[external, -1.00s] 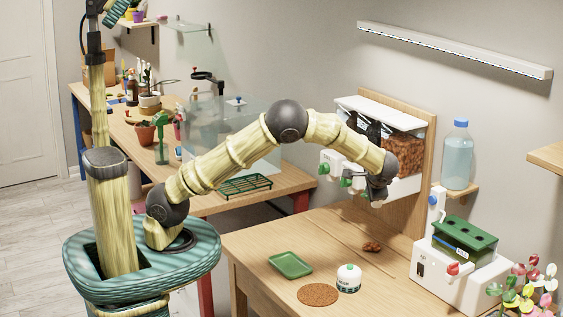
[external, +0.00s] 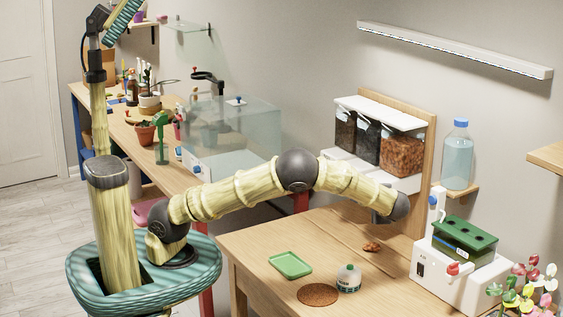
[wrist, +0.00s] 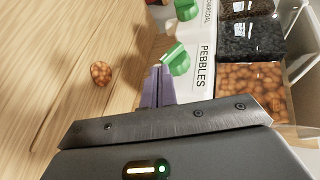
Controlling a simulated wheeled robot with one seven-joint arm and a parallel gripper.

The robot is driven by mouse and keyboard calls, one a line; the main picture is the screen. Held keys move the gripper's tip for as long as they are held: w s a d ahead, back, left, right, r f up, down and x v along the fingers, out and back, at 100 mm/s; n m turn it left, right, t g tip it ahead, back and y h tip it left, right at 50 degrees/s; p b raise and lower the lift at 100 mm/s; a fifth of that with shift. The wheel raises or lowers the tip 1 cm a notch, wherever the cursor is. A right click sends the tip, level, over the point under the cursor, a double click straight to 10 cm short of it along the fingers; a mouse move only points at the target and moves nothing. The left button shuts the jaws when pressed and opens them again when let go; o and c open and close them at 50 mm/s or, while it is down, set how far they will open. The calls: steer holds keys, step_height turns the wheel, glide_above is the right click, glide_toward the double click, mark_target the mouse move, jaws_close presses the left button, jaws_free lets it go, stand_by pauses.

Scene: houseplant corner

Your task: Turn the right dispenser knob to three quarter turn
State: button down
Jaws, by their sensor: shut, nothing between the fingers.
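The dispenser holds clear bins on a wooden back board; its right bin (external: 402,152) is full of brown pebbles. In the wrist view, that bin (wrist: 250,88) sits beside a white front marked PEBBLES (wrist: 203,65). The right dispenser knob (wrist: 178,60) is green and sits by this label. A second green knob (wrist: 186,9) shows at the top, by the CHARCOAL label. My gripper (wrist: 160,72) is shut and empty, its fingertips close beside the right knob; I cannot tell if they touch it. In the external view my arm hides the knobs and most of my gripper.
A brown lump (external: 371,246) lies on the wooden table (external: 270,240) below my wrist. A white appliance (external: 455,275) stands at right.

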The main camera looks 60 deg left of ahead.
steer(key=f+y+b, duration=0.1)
steer(key=y, duration=0.1)
steer(key=a+f+m+t+y+b, duration=0.1)
steer(key=f+y+b, duration=0.1)
stand_by(0.4)
steer(key=shift+d+r, duration=0.1)
steer(key=shift+r, duration=0.05)
stand_by(1.1)
steer(key=f+b+v, duration=0.1)
steer(key=f+v, duration=0.1)
steer(key=v, duration=1)
steer(key=shift+w+d+f, duration=0.2)
steer(key=shift+w+d, duration=0.05)
steer(key=shift+w, duration=0.1)
